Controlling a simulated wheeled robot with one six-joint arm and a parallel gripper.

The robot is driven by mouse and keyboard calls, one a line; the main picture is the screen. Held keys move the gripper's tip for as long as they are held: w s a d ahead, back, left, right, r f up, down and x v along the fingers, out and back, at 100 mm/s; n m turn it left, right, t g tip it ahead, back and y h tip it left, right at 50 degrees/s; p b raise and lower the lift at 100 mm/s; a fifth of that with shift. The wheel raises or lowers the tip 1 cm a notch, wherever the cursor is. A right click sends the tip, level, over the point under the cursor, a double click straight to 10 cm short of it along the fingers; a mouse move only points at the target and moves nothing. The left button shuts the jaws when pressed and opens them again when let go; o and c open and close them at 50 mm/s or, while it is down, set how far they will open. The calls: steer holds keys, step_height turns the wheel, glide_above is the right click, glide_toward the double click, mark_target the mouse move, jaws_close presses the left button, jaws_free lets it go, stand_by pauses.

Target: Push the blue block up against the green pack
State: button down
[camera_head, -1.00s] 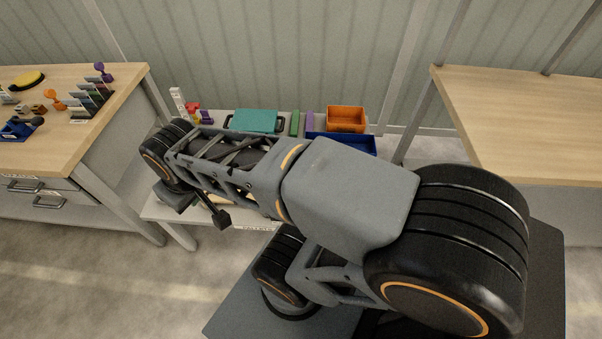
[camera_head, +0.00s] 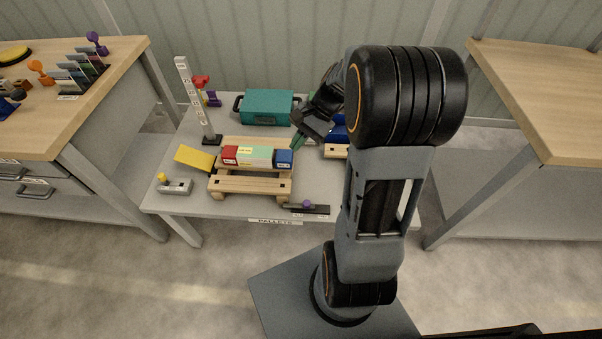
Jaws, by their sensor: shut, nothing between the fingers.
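A wooden pallet (camera_head: 262,186) stands on the low table. On its top lie a red block (camera_head: 230,155), a green pack (camera_head: 255,157) and a blue block (camera_head: 284,157) in a row from left to right. The blue block is at the right end, very close to the green pack; I cannot tell whether they touch. My gripper (camera_head: 299,136) is shut and empty, just above and behind the blue block's right end. A dark green piece shows by its tips; contact with the blue block cannot be made out.
A teal case (camera_head: 268,107) lies behind the pallet. A white marked post (camera_head: 194,100) stands at back left. A yellow wedge (camera_head: 195,158) and a grey piece with a yellow knob (camera_head: 174,187) are at left. A dark strip with a purple knob (camera_head: 307,206) lies at the front.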

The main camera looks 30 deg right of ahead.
steer(key=w+d+f+m+t+y+b, duration=0.2)
steer(key=d+f+m+t+b, duration=0.1)
steer(key=d+f, duration=0.3)
steer(key=w+d+f+m+t+y+b, duration=0.2)
steer(key=d+f+m+t+y+b, duration=0.1)
steer(key=f, duration=0.7)
steer(key=w+d+f+m+t+y+b, duration=0.2)
steer(key=d+f+m+b, duration=0.3)
steer(key=d+f, duration=0.4)
steer(key=shift+m+t+y+b, duration=0.35)
steer(key=shift+m+t+y, duration=0.2)
steer(key=shift+m, duration=0.35)
steer(key=shift+w+f, duration=0.1)
steer(key=shift+f, duration=0.15)
steer(key=b, duration=0.3)
glide_toward(284, 159)
steer(key=w+a+f, duration=0.2)
steer(key=w+f, duration=0.1)
steer(key=shift+w+a, duration=0.2)
steer(key=shift+w, duration=0.1)
steer(key=shift+w+a, duration=0.2)
steer(key=shift+a, duration=0.2)
